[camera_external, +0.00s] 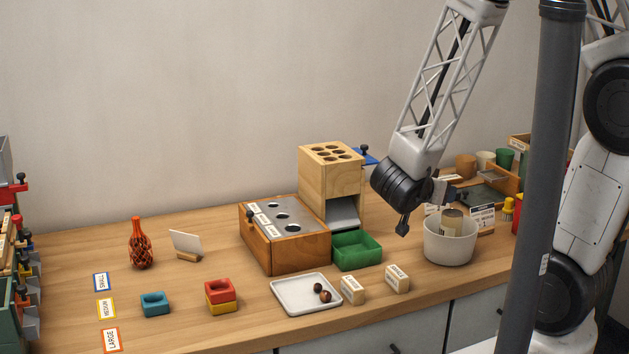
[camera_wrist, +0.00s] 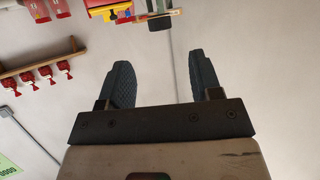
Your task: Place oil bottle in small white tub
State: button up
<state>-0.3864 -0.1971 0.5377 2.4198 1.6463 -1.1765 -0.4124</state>
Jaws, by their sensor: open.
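The small white tub (camera_external: 451,249) stands upright at the right of the bench in the external view. A pale brown cylinder (camera_external: 452,217) stands up inside it; I cannot tell whether it is the oil bottle. A small yellow item (camera_external: 508,210) with a narrow top stands farther right, too small to identify. My gripper (camera_external: 405,222) hangs above the bench to the left of the tub, apart from it. In the wrist view its fingers (camera_wrist: 163,82) are spread, with nothing between them.
A green tray (camera_external: 357,262) and a wooden box with round holes (camera_external: 289,252) stand left of my gripper. A white tray (camera_external: 288,303) holds two chestnuts. Labelled wooden blocks (camera_external: 397,279) stand near the front edge. A grey pole (camera_external: 543,180) blocks part of the right side.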

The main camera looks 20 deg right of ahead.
jog(key=shift+w, duration=0.1)
jog(key=w+a+r+n+t+y, duration=0.45)
jog(key=a+r+n+y, duration=0.35)
jog(key=r+y, duration=0.5)
jog(key=s+d+r+n+g, duration=0.2)
jog(key=s+d+r+g, duration=0.2)
jog(key=s, duration=0.4)
jog(key=s+d+r+n+g+h, duration=0.1)
jog(key=s+d+r+n+g, duration=0.1)
jog(key=s, duration=0.7)
notch_tip(320, 180, up, 2)
jog(key=shift+d+r+g, duration=0.1)
jog(key=shift+d+g, duration=0.8)
jog(key=shift+g, duration=0.15)
